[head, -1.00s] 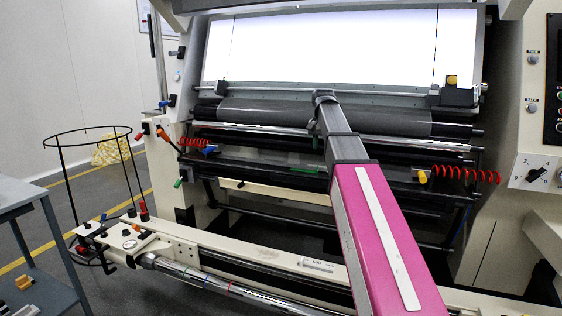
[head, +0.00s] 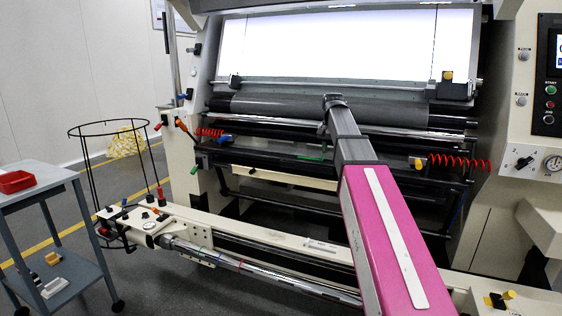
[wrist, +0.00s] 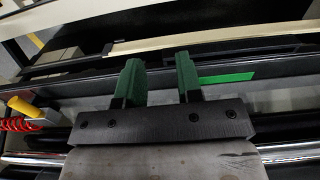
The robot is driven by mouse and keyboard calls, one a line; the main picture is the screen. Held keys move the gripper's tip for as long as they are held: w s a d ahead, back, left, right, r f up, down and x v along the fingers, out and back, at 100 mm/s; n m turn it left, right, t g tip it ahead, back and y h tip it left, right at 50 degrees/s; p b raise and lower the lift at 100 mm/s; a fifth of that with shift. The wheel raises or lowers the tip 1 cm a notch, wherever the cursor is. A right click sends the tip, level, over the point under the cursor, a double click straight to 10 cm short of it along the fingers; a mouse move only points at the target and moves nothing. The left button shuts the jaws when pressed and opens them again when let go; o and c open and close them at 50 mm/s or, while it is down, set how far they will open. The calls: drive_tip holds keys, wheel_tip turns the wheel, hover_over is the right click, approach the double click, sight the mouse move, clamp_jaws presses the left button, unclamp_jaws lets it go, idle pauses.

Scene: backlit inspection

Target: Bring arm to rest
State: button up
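My arm, with a pink link, reaches out over the inspection machine (head: 275,237) in the head view. My gripper (wrist: 157,66) shows two green fingers in the wrist view, held apart with nothing between them. The fingers point toward dark and cream bars of the machine. In the head view the gripper is mostly hidden behind the end of the arm, in front of the grey roller (head: 275,107).
A bright backlit panel (head: 300,45) stands above the roller. Red coiled hoses (head: 455,161) hang at both sides. At left are a wire hoop stand (head: 88,180) and a grey cart (head: 45,183) with a red tray (head: 15,181). A control panel (head: 549,90) is at right.

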drive_tip(key=s+f+n, duration=0.1)
drive_tip(key=s+f, duration=0.3)
drive_tip(key=f, duration=0.8)
drive_tip(key=s+f+n, duration=0.1)
drive_tip(key=s+f, duration=0.3)
drive_tip(key=f, duration=0.8)
drive_tip(key=s+f+n, duration=0.2)
drive_tip(key=s+f, duration=1.3)
drive_tip(key=f, duration=0.2)
drive_tip(key=shift+f, duration=0.3)
